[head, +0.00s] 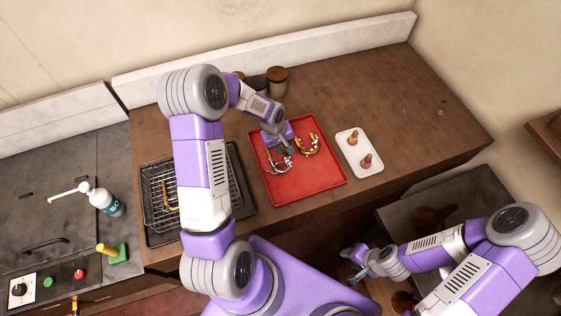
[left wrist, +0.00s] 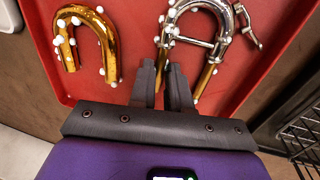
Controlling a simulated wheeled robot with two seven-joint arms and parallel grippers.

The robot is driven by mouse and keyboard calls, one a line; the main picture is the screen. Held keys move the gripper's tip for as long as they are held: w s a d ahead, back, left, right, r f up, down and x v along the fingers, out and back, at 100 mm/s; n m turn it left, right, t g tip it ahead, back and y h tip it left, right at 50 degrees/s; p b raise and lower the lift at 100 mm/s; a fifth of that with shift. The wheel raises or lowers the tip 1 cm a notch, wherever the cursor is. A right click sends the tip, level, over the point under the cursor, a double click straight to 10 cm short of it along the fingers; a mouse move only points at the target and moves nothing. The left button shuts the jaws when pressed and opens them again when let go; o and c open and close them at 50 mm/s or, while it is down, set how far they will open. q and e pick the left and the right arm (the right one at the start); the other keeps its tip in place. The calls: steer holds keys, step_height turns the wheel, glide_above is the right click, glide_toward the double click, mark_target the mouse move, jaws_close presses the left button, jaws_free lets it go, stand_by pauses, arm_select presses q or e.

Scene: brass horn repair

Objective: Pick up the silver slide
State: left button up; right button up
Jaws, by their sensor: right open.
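The silver slide (head: 278,165) is a U-shaped tube with gold-coloured legs and white bead-like spots. It is at the left part of the red tray (head: 325,180). In the left wrist view the silver slide (left wrist: 222,20) has its bend at the top and its legs toward me. My left gripper (head: 284,149) is over the tray. In the wrist view its fingers (left wrist: 162,80) are close together with the slide's left leg between them, seemingly shut on it. Contact with the tray is hard to tell. My right gripper (head: 352,263) is open and empty, away from the tray.
A gold U-shaped slide (head: 309,145) lies in the tray close to the silver one. A white dish (head: 345,142) with two brown pieces stands to the right. A wire basket (head: 157,205) is to the left. Jars (head: 277,80) stand behind my left arm.

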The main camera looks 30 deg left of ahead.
arm_select(q)
jaws_close()
